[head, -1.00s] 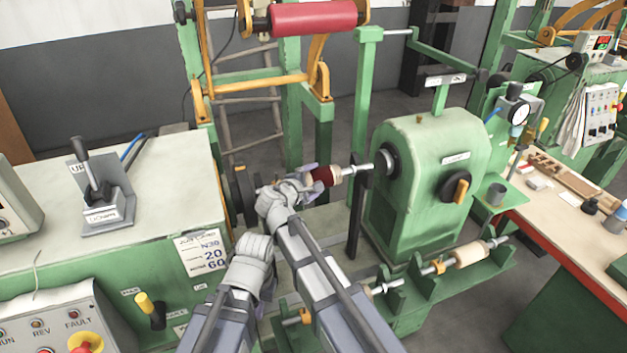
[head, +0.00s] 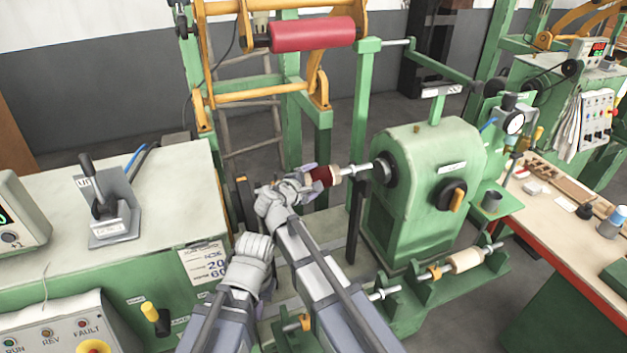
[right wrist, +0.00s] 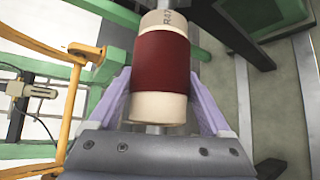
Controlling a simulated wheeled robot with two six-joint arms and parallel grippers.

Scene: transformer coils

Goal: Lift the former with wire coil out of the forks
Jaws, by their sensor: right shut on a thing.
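The former with wire coil (head: 322,176) is a pale cylinder with a dark red winding on a metal shaft. It lies roughly level in front of the green tailstock (head: 425,190); it also fills the middle of the right wrist view (right wrist: 160,65). My right gripper (head: 312,178) is shut on it, with one lilac finger on each side in the right wrist view (right wrist: 160,105). A dark upright post (head: 355,220) stands under the shaft's right part; whether they touch is unclear. My left gripper (head: 256,246) is lower left, apart from the former; its fingers are hidden.
A bare former (head: 466,260) lies on green supports at lower right. A lever box (head: 112,210) stands on the left cabinet. A red roller (head: 312,34) hangs in the frame above. A workbench (head: 560,215) with small parts is at right.

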